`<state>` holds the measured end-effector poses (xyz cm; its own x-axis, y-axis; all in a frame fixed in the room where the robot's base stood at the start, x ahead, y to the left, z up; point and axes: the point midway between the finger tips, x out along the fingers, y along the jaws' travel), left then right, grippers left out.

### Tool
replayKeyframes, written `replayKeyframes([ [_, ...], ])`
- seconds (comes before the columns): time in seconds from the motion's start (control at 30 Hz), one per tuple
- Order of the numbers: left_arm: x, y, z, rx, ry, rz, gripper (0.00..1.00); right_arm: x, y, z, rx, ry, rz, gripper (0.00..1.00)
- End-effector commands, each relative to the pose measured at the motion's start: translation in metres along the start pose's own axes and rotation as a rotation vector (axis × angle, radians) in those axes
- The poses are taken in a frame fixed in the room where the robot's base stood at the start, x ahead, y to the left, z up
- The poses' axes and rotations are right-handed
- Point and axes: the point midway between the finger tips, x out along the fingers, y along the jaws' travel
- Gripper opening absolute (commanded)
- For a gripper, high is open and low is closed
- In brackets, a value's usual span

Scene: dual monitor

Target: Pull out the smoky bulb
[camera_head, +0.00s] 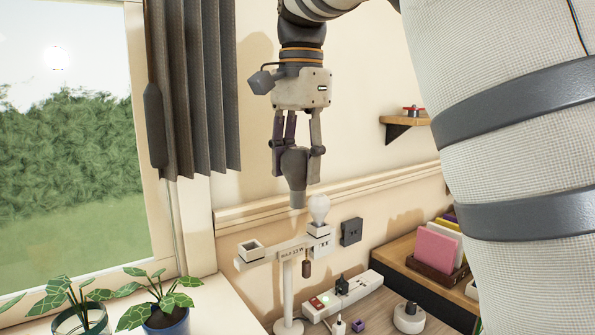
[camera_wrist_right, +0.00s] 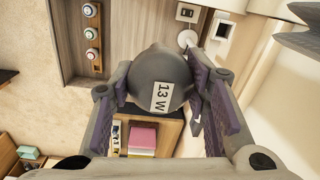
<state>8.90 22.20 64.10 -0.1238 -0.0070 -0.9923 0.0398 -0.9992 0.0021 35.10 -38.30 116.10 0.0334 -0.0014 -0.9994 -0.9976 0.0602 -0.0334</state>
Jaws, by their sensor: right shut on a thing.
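The smoky bulb (camera_head: 294,168) is dark grey and hangs base down between the fingers of my right gripper (camera_head: 297,148), which is shut on it. In the right wrist view the bulb (camera_wrist_right: 160,75) shows a "13 W" label, with purple finger pads of my right gripper (camera_wrist_right: 165,90) on both sides. The bulb is clear of the white lamp stand (camera_head: 289,290), held above its crossbar. A white bulb (camera_head: 319,206) sits upright in the stand's right socket, just right of the smoky bulb's base. The stand's left socket (camera_head: 250,248) looks empty. My left gripper is out of view.
A white panel (camera_head: 342,296) with switches and a plug lies right of the stand's foot. A wooden shelf unit holds a pink card stack (camera_head: 433,249). Potted plants (camera_head: 164,310) stand at the lower left by the window. A small wall shelf (camera_head: 404,121) is at the right.

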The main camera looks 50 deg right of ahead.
Motion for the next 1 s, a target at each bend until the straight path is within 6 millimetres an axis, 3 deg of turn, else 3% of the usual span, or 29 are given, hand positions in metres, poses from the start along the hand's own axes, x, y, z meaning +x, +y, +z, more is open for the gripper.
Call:
replayKeyframes([
  [0.6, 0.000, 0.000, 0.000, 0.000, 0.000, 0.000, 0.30, -0.031, -0.001, 0.000, 0.001, 0.000, -0.001, 0.19],
  [1.0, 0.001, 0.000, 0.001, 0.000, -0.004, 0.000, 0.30, -0.029, -0.004, 0.001, -0.004, 0.000, 0.002, 0.19],
])
